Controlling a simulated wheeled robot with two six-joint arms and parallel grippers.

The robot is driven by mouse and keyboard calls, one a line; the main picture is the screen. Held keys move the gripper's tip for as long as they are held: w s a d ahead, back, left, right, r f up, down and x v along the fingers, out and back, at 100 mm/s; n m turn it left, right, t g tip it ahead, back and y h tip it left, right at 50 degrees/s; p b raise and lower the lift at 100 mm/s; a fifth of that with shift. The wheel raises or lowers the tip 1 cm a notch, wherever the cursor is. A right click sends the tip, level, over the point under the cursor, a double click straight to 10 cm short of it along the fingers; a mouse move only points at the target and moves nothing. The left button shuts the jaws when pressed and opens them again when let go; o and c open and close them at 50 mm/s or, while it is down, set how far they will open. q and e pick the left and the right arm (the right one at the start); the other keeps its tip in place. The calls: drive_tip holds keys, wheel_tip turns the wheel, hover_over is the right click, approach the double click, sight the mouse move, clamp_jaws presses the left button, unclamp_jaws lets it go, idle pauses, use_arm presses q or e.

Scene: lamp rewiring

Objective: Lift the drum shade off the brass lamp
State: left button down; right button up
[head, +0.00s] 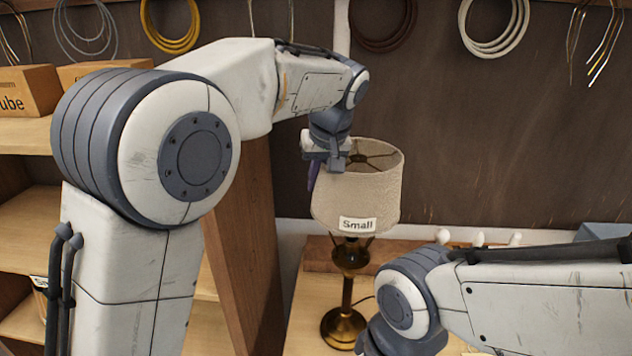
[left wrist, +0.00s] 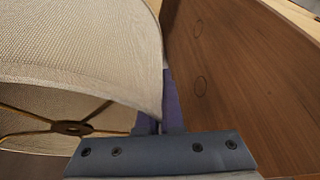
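The drum shade (head: 358,200) is beige fabric with a "Small" label, and sits over the brass lamp (head: 351,258) at the centre. Its open top shows a brass spider frame. My left gripper (head: 325,170) is at the shade's upper left rim. In the left wrist view the shade (left wrist: 85,50) fills the left side, and its wall runs down between the two close purple fingers (left wrist: 160,118), one on each side. The gripper looks shut on the rim. Whether the shade is raised off its seat, I cannot tell. My right arm is at the lower right; its gripper is out of view.
A wooden shelf unit (head: 243,240) stands close left of the shade; its side panel (left wrist: 235,75) shows in the left wrist view. White pegs (head: 478,239) stand right of the lamp. Wire coils (head: 493,30) hang on the dark back wall. The space right of the shade is clear.

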use_arm(q)
wheel_tip(320, 180, up, 5)
drive_tip(key=p, duration=0.3)
drive_tip(key=shift+f+p, duration=0.1)
drive_tip(key=shift+p, duration=0.2)
drive_tip(key=shift+r+p, duration=0.4)
drive_tip(key=shift+r, duration=0.65)
